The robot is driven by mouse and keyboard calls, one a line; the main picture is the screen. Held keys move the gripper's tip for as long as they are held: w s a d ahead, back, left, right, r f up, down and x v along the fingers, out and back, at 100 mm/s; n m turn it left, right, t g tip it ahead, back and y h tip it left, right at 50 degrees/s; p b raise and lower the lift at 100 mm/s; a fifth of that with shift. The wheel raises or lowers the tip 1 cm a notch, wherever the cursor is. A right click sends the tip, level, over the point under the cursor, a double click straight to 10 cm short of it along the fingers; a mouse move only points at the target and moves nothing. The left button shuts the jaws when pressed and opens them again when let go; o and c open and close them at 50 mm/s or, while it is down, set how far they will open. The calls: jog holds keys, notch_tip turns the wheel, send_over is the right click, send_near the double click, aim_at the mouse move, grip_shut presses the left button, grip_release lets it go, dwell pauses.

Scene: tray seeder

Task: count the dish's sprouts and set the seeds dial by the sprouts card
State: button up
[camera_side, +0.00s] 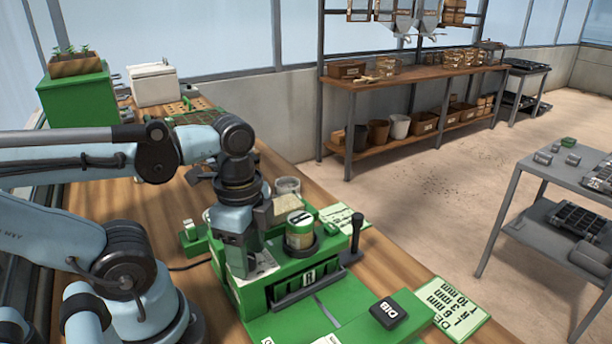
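My gripper (240,262) points down at the left part of the green seeder (335,268). Its fingers cover part of a white marked plate (265,264) there; I cannot tell whether they touch anything or how far apart they are. No seeds dial can be made out clearly; it may be behind my gripper. A small clear round dish (287,186) stands behind the seeder, partly hidden; no sprouts can be counted in it. A green-edged white card (346,213) lies right of the dish, its print too small to read.
A jar with a pale band (300,232) stands on the seeder, with a black-knobbed lever (356,228) to its right. A black DIB block (388,312) sits at the front. A card with mm values (455,304) lies front right. A green box with seedlings (80,95) stands back left.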

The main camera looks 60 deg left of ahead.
jog(key=shift+r, duration=0.1)
notch_tip(320, 180, up, 12)
dwell(0.8)
notch_tip(320, 180, down, 12)
jog(key=shift+f, duration=0.15)
dwell(0.8)
dwell(0.3)
